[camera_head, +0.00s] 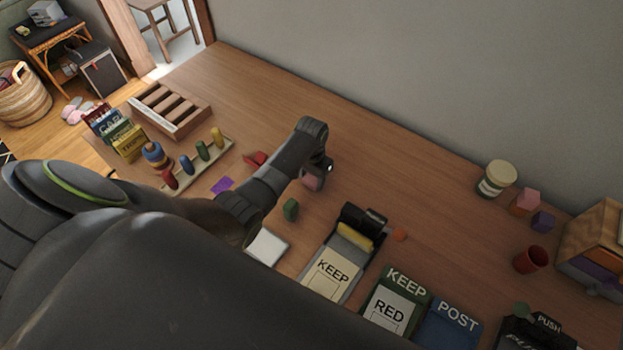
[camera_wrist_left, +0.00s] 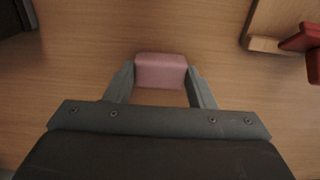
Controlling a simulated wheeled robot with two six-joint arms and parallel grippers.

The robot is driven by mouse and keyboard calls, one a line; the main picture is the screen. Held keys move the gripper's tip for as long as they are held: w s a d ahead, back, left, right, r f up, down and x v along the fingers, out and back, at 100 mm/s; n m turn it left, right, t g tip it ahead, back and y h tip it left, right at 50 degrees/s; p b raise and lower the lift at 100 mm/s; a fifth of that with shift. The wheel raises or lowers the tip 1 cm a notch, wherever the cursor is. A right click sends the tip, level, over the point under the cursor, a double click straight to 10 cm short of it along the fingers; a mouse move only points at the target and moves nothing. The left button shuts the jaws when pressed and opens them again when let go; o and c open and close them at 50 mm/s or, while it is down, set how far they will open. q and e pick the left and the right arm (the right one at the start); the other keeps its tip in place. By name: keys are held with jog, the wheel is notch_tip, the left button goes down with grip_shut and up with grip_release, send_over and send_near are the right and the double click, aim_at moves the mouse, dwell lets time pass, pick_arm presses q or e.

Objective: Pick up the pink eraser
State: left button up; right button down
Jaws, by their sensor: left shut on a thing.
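The pink eraser (camera_wrist_left: 160,70) is a small rounded block between the two fingers of my left gripper (camera_wrist_left: 161,82) in the left wrist view. The fingers touch its left and right sides, so the gripper is shut on it. In the head view, the eraser (camera_head: 311,183) shows below the end of my left arm, partly covered by the gripper (camera_head: 318,175). I cannot tell whether it touches the wooden table or is just above it. My right gripper is not in view.
A green block (camera_head: 290,209) and a red piece (camera_head: 256,159) lie near the gripper. A peg board (camera_head: 212,166) and a slotted wooden tray (camera_head: 170,108) stand left. KEEP (camera_head: 333,270) and POST (camera_head: 448,324) trays line the front. The table's back middle is clear.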

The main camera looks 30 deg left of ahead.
aim_at(312, 179)
pick_arm(q)
notch_tip(312, 179, up, 10)
dwell(0.6)
